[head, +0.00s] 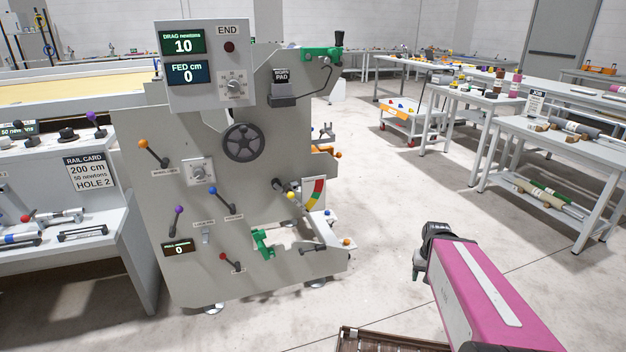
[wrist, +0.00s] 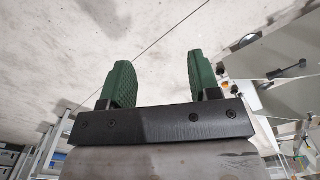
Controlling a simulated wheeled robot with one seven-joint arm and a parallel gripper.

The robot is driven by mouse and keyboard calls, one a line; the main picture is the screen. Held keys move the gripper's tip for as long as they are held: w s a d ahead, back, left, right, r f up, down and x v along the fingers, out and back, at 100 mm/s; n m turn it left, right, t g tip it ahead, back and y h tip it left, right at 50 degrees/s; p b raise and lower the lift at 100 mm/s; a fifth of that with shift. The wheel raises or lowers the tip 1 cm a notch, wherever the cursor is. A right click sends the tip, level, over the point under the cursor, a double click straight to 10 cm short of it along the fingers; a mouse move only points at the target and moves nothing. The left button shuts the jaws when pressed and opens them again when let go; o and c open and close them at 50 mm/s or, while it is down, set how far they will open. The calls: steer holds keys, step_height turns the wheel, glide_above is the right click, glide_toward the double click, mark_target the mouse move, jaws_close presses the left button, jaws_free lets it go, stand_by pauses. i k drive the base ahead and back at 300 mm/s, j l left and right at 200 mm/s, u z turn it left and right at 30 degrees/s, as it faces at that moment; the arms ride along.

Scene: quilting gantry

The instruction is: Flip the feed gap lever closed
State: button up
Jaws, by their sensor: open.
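The grey machine panel (head: 270,215) carries several knobbed levers. They include an orange-knobbed lever (head: 153,153), a purple-knobbed lever (head: 177,217), a blue-knobbed lever (head: 222,199), a red-knobbed lever (head: 230,261) and a yellow-knobbed lever (head: 300,200). Their small labels are too blurred to read, so I cannot tell which is the feed gap lever or how it is set. My gripper (head: 417,270) is right of the machine, apart from it. In the wrist view its green fingers (wrist: 163,78) stand wide apart with nothing between them. Machine parts show at that view's right edge.
A black handwheel (head: 240,143) and a display box (head: 207,65) are on the machine. A bench with a rail card (head: 87,173) stands left. Tables with rolls (head: 555,135) stand right. A brown slatted object (head: 385,341) lies low in front. Open floor lies between machine and tables.

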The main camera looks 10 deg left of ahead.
mark_target(213, 190)
steer(key=u, duration=1.75)
